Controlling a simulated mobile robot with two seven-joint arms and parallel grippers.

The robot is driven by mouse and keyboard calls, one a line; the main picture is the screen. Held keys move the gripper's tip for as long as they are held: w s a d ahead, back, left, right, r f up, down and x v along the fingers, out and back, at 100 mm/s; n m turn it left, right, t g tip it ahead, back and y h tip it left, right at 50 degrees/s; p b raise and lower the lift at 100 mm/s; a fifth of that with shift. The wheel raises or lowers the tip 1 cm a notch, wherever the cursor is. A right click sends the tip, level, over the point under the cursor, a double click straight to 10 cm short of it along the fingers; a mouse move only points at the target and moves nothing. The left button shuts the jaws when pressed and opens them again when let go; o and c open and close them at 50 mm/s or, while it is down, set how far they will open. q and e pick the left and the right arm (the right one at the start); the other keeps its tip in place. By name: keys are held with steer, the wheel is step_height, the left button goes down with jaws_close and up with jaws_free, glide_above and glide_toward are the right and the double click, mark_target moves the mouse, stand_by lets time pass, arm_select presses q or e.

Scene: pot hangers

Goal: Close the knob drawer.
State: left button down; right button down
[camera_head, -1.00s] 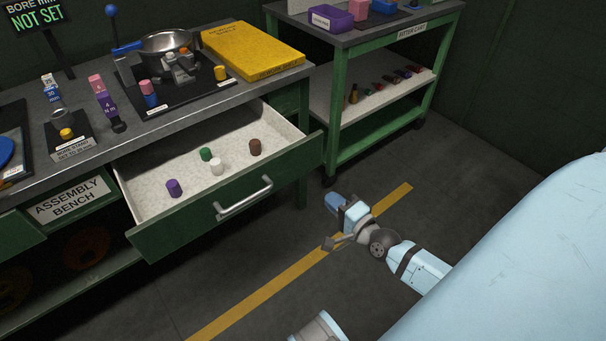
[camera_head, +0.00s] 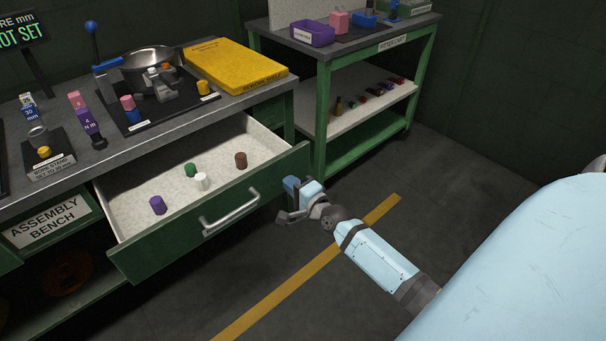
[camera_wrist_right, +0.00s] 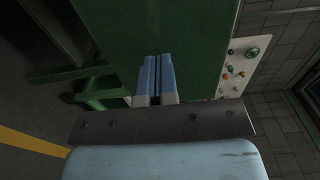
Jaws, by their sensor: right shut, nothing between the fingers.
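The knob drawer (camera_head: 210,215) is the green drawer of the assembly bench, pulled well out. Its white interior holds a purple knob (camera_head: 158,205), a green knob (camera_head: 190,170), a white knob (camera_head: 201,181) and a brown knob (camera_head: 241,160). A metal bar handle (camera_head: 231,212) is on its front. My right gripper (camera_head: 291,184) is shut and empty, close to the right end of the drawer front. In the right wrist view its blue fingers (camera_wrist_right: 157,62) point at the green front; I cannot tell whether they touch it. My left gripper is not in view.
A green cart (camera_head: 322,120) stands right of the drawer. The floor (camera_head: 440,180) in front, with a yellow stripe, is clear.

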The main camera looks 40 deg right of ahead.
steer(key=shift+w, duration=0.45)
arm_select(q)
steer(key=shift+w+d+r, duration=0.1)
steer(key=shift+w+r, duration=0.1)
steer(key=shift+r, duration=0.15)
arm_select(e)
steer(key=shift+w, duration=0.15)
